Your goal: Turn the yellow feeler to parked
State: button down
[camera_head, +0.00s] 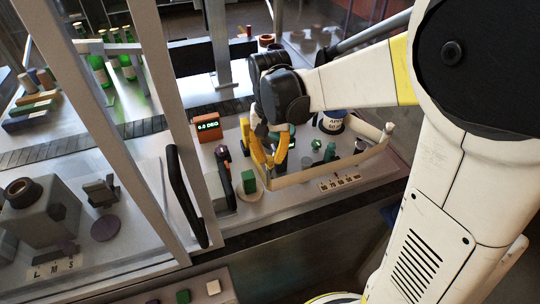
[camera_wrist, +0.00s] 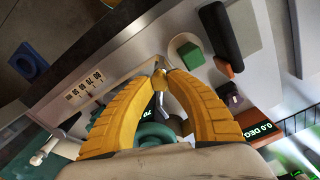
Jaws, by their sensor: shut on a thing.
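My gripper (camera_head: 268,162) is over the right part of the bench with its two yellow fingers pointing down. In the wrist view its fingertips (camera_wrist: 165,72) come together around a small yellowish piece, which I take for the yellow feeler (camera_wrist: 159,65); most of it is hidden by the fingers. A grey metal part shows between the fingers below the tips. An orange readout box (camera_head: 207,126) with green digits in DEG stands left of my gripper; in the wrist view the box (camera_wrist: 262,122) reads 0.0 DEG.
A green block (camera_head: 249,180) on a pale round disc sits close beside the fingertips. A black bar handle (camera_head: 187,195) and an upright frame post are to the left. A numbered strip (camera_head: 341,182) lies to the right near a curved beige rail (camera_head: 340,165).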

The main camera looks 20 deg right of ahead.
jog(key=shift+m, duration=1.3)
jog(key=c, duration=1.2)
grip_release()
notch_tip(320, 180, up, 12)
